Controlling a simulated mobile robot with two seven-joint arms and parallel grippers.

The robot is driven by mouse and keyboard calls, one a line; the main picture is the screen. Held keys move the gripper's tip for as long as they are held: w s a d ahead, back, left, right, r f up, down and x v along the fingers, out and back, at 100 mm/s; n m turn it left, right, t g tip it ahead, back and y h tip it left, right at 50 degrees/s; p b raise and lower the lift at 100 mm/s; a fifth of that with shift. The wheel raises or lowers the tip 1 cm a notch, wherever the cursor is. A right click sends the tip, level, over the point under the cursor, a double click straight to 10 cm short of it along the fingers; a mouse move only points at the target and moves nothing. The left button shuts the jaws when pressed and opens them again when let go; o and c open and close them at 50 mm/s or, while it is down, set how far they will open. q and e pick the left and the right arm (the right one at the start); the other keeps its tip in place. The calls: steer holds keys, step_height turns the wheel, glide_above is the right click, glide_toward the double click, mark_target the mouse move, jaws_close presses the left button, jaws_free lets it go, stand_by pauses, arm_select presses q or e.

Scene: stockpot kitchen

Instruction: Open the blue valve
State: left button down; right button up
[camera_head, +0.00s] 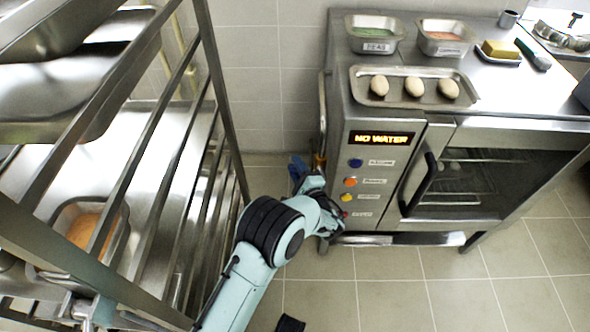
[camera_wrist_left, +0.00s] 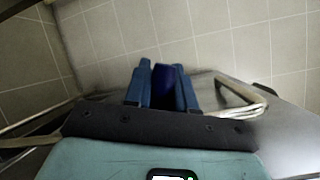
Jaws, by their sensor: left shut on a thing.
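The blue valve's dark blue handle (camera_wrist_left: 165,82) shows in the left wrist view, between the two blue fingers of my left gripper (camera_wrist_left: 162,70). The fingers are shut on it, one on each side. In the head view my left gripper (camera_head: 298,167) is low at the left side of the steel oven (camera_head: 393,150), by the wall. A small brass-coloured fitting (camera_head: 319,160) shows just right of it. The valve handle itself is hidden or too small to tell there. My right gripper is not in view.
The oven's display (camera_head: 381,139) reads "NO WATER", above several coloured buttons. A tray (camera_head: 462,82) with three egg-shaped pieces lies on the oven top. A metal rack (camera_head: 160,170) stands close on the left. A bent metal bar (camera_wrist_left: 245,100) is right of the fingers.

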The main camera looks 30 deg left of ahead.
arm_select(q)
steer(key=shift+w+d+r+m+t+y+p, duration=0.15)
steer(key=shift+d+r+m+t+y+p, duration=0.2)
steer(key=shift+r+m, duration=0.6)
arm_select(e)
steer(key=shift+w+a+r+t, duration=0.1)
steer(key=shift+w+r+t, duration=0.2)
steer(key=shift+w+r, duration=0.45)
arm_select(q)
steer(key=shift+f, duration=0.2)
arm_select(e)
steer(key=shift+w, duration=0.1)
arm_select(q)
steer(key=c, duration=1)
jaws_free()
steer(key=shift+c, duration=0.2)
steer(key=shift+d, duration=0.15)
steer(key=p+v, duration=0.2)
steer(key=v, duration=1.1)
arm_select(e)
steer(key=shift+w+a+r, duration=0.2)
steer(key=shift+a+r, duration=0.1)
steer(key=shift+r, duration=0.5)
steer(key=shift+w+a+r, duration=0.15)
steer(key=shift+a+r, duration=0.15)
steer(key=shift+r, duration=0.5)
